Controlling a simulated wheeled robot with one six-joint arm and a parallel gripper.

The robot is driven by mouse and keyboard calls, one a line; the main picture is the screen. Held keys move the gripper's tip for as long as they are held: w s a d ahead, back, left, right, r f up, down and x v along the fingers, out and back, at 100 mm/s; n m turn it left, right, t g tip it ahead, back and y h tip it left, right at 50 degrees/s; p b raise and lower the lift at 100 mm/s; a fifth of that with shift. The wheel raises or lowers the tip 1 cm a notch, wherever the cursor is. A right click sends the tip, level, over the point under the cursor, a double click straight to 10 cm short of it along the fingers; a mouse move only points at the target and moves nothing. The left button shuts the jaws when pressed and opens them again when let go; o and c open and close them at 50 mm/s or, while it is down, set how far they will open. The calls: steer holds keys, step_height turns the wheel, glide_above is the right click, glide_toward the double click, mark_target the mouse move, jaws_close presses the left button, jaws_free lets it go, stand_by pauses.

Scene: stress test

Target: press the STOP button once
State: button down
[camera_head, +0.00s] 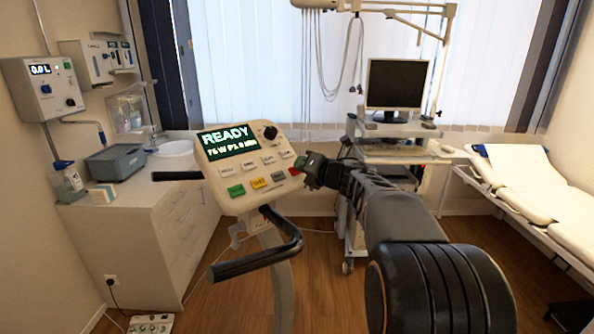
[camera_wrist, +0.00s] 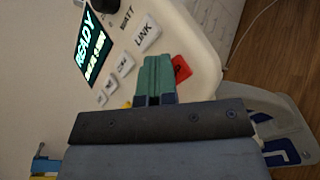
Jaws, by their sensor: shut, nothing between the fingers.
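The console (camera_head: 243,168) is an upright panel with a lit screen reading READY and several buttons. A red button (camera_head: 294,171) sits at the right end of its lower row; its lettering is too small to read, and no button shows a legible STOP. My gripper (camera_head: 304,164) is shut and empty at the panel's right edge, close to the red button. In the wrist view, the green fingertips (camera_wrist: 158,62) are together over the panel, just beside the red button (camera_wrist: 182,68) and partly covering it. I cannot tell whether they touch it.
Other buttons lie close by, including a white LINK button (camera_wrist: 148,35) and a green button (camera_head: 236,190). A black handlebar (camera_head: 262,258) curves out below the console. A cart with a monitor (camera_head: 397,84) stands behind, and a bed (camera_head: 530,190) is at right.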

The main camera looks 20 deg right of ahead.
steer(key=shift+s+d+r+p, duration=0.1)
steer(key=shift+s+r+p, duration=0.25)
steer(key=shift+r, duration=0.2)
steer(key=shift+s+r, duration=0.1)
steer(key=shift+s+d+r+p, duration=0.25)
steer(key=shift+s+r+p, duration=0.45)
steer(key=shift+r, duration=0.25)
steer(key=shift+s+d+r+p, duration=0.25)
steer(key=shift+s+r+p, duration=0.35)
steer(key=shift+s+r, duration=0.25)
steer(key=shift+r, duration=0.2)
steer(key=s+d+r+p, duration=0.1)
steer(key=s+r+p, duration=0.2)
steer(key=s+r, duration=0.1)
steer(key=shift+r+p, duration=0.3)
steer(key=shift+r, duration=0.35)
steer(key=shift+d, duration=0.15)
